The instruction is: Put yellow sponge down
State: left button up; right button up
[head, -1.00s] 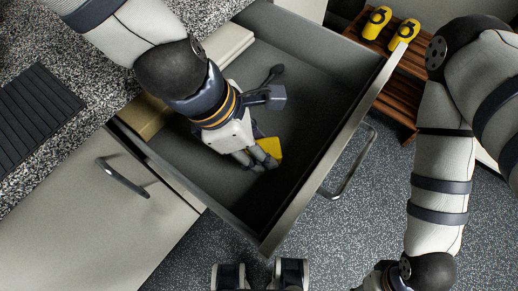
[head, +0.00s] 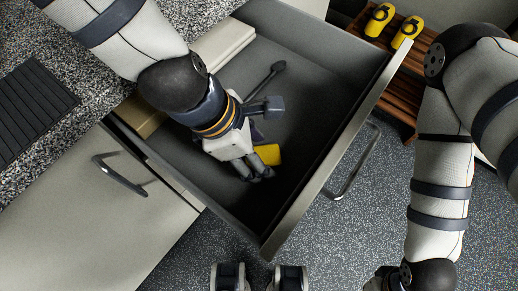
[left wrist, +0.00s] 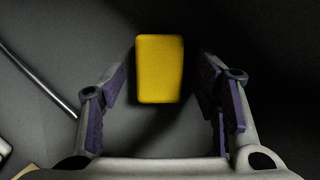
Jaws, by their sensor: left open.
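The yellow sponge (head: 268,154) is inside the open drawer (head: 333,150) and appears to lie on its dark floor. In the left wrist view the sponge (left wrist: 160,68) sits between the two spread fingers, with a gap on both sides. My left gripper (head: 256,172) reaches down into the drawer, open, and partly hides the sponge in the head view. It also shows in the left wrist view (left wrist: 163,85). My right arm hangs at the right, and its gripper is out of the picture.
A pale box (head: 222,45), a tan block (head: 145,115) and a dark spoon-shaped item (head: 276,68) are in the drawer. Its right part is bare. A speckled counter (head: 60,45) is at the left.

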pick_arm(q)
jog(key=p+v, duration=0.3)
jog(key=v, duration=0.8)
jog(key=shift+r, duration=0.3)
pick_arm(e)
jog(key=shift+t, duration=0.8)
jog(key=w+r, duration=0.4)
jog(key=shift+w+r, duration=0.1)
